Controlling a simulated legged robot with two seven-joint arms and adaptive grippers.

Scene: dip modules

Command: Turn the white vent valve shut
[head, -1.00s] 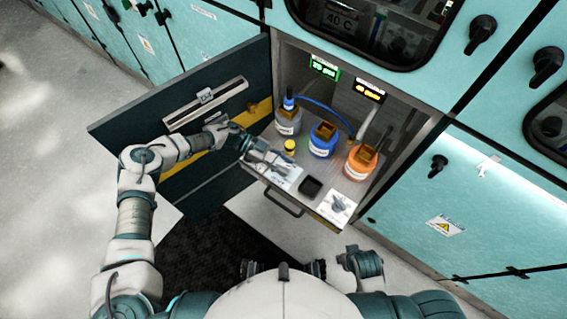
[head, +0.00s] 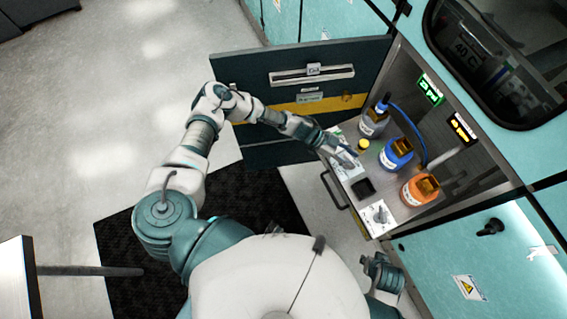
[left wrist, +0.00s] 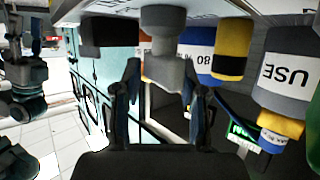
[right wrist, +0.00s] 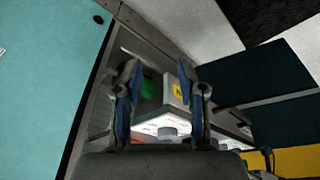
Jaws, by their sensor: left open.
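My left gripper (head: 347,158) is over the left white card (head: 349,172) on the pulled-out shelf (head: 393,224). In the left wrist view, which looks upside down, its fingers (left wrist: 160,75) are apart. A pale grey knob-like fitting (left wrist: 168,62) shows between them; I cannot tell whether they touch it. It may be the white vent valve, which the gripper hides in the head view. A second grey fitting (head: 380,214) is on the right card. My right gripper (head: 382,272) is low beside my body, its fingers (right wrist: 157,75) apart and empty.
Grey, blue (head: 397,153) and orange (head: 419,189) bottles stand behind the cards. A small yellow-capped container (head: 362,146) and a black square dish (head: 363,188) are near the gripper. The open cabinet door (head: 300,75) stands left; a blue hose (head: 411,122) arches behind.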

